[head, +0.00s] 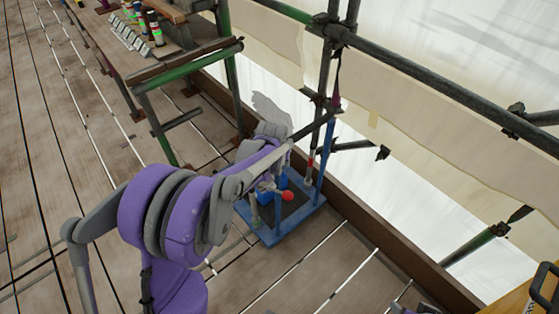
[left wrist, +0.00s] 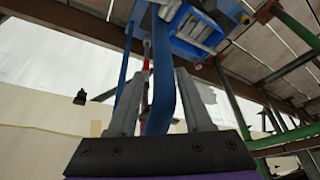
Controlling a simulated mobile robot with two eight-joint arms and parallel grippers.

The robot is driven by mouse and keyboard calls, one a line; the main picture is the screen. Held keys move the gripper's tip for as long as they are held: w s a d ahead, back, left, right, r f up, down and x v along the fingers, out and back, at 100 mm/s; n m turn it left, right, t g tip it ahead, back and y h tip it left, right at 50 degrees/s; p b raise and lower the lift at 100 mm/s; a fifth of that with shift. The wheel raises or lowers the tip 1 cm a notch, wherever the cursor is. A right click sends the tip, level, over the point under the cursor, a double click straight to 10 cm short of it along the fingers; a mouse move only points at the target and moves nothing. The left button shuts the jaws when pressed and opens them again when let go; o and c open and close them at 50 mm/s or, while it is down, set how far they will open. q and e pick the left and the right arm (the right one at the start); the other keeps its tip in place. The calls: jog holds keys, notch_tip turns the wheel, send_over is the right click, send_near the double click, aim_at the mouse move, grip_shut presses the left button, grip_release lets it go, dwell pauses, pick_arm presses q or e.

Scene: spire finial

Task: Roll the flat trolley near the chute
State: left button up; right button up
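The flat trolley (head: 270,234) has a blue frame with a dark deck and stands on the planks beside the scaffold edge. Its blue upright handle (head: 326,150) rises on the far side. A blue object lies on the deck, partly hidden by my left arm. In the left wrist view the blue trolley deck (left wrist: 200,28) is at the top. My left gripper (left wrist: 160,75) has its fingers apart, with a blue bar (left wrist: 163,100) of the handle between them and a narrow gap showing beside it. My right gripper is out of view. I cannot make out the chute.
A green-framed bench (head: 190,62) with bottles and small items stands at the upper left. Scaffold poles (head: 425,75) and pale sheeting run along the right. A brown toe board (head: 385,250) edges the deck. A yellow box (head: 520,295) is at lower right.

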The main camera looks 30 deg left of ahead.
pick_arm(q)
grip_shut()
dwell(1.0)
jog(key=s+d, duration=0.3)
jog(key=d, duration=0.5)
jog(key=s+d, duration=0.3)
jog(key=d, duration=0.5)
jog(key=shift+s+d, duration=0.25)
jog(key=shift+s, duration=0.1)
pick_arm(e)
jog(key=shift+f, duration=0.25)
pick_arm(q)
jog(key=s+d, duration=0.3)
jog(key=d, duration=0.5)
jog(key=s+d, duration=0.3)
jog(key=d, duration=0.5)
jog(key=shift+s+d+b, duration=0.15)
jog(key=shift+s+b, duration=0.15)
jog(key=shift+s, duration=0.1)
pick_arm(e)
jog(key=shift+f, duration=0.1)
pick_arm(q)
jog(key=shift+d, duration=0.1)
